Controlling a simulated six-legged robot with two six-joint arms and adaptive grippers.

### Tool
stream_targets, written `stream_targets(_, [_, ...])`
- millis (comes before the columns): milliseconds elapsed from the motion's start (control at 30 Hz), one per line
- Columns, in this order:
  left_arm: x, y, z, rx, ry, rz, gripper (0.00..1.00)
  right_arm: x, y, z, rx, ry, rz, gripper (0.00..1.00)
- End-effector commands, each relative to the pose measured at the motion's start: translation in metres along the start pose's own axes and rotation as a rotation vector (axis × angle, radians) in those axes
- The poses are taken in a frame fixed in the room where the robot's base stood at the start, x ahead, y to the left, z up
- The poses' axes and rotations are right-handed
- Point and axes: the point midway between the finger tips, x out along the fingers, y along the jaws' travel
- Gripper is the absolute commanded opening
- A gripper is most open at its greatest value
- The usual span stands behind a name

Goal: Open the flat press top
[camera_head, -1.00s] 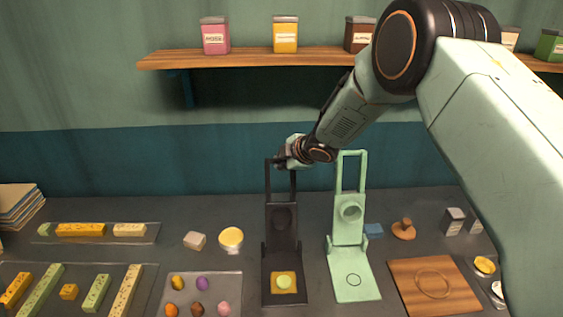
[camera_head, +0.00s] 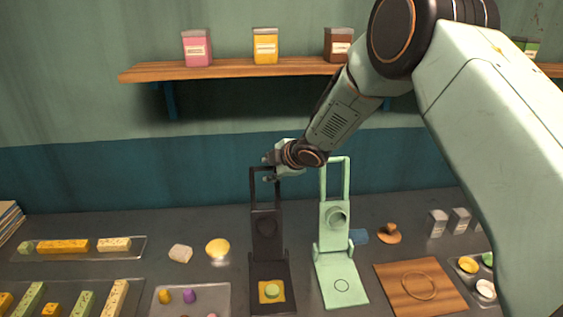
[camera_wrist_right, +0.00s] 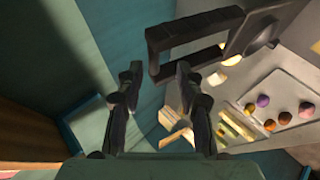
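The dark flat press (camera_head: 266,228) stands on the counter with its top raised upright. My left gripper is not in view.
A pale green press (camera_head: 335,215), also raised, stands close on the right. A wooden board (camera_head: 405,302) lies farther right. Trays (camera_head: 128,254) of colored pieces lie to the left. A shelf (camera_head: 225,70) with jars runs along the wall above.

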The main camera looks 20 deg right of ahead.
Motion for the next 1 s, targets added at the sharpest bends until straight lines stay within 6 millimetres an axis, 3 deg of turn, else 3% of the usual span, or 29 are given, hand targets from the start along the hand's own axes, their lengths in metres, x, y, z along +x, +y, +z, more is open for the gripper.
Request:
stream_targets(300, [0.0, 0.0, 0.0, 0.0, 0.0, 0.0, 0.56, -0.058, 0.002, 0.0, 0.004, 0.002, 0.003, 0.36])
stream_targets(500, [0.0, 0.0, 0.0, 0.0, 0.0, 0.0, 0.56, -0.082, 0.002, 0.0, 0.003, 0.001, 0.004, 0.36])
stream_targets(1000, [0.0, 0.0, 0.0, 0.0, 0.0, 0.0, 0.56, -0.09, 0.001, 0.0, 0.001, 0.001, 0.002, 0.36])
